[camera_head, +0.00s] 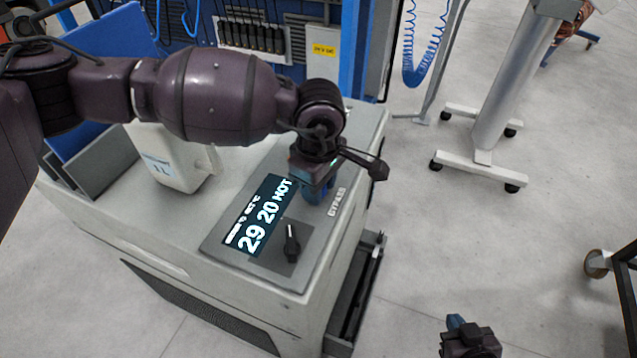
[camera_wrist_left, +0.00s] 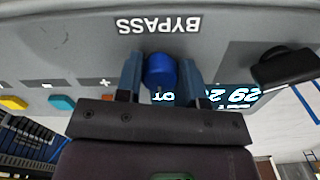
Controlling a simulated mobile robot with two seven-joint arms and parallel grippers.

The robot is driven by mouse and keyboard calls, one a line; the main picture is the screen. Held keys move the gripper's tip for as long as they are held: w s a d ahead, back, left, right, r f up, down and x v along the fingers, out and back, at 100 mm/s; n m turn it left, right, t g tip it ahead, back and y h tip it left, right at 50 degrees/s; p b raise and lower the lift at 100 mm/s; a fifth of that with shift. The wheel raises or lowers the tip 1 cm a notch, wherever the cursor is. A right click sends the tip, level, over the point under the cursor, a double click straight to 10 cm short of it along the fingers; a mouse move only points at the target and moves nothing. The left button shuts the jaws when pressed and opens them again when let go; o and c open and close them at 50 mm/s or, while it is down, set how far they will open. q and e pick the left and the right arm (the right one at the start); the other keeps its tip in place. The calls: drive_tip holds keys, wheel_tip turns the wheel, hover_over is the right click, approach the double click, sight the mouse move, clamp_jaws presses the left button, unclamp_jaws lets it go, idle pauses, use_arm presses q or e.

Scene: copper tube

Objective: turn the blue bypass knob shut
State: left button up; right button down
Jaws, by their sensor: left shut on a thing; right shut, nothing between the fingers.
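The blue bypass knob (camera_wrist_left: 161,73) is on the grey control panel under the BYPASS label in the left wrist view. My left gripper (camera_wrist_left: 160,80) is shut on it, with one finger on each side. In the head view my left gripper (camera_head: 316,188) reaches down to the panel beside the BYPASS lettering, and it mostly hides the knob. My right gripper (camera_head: 470,338) is shut and empty at the bottom right of the head view, away from the machine.
A black knob (camera_head: 291,243) sits on the same panel, near the lit display (camera_head: 258,218). Coloured buttons (camera_wrist_left: 62,103) show in the left wrist view. A white container (camera_head: 165,160) stands on the machine top. A wheeled stand (camera_head: 490,130) is at the right, with open floor around it.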

use_arm(q)
drive_tip(key=o, duration=0.9)
wheel_tip(320, 180, up, 11)
drive_tip(key=shift+f+p, duration=0.1)
drive_tip(key=shift+p, duration=0.2)
idle(0.4)
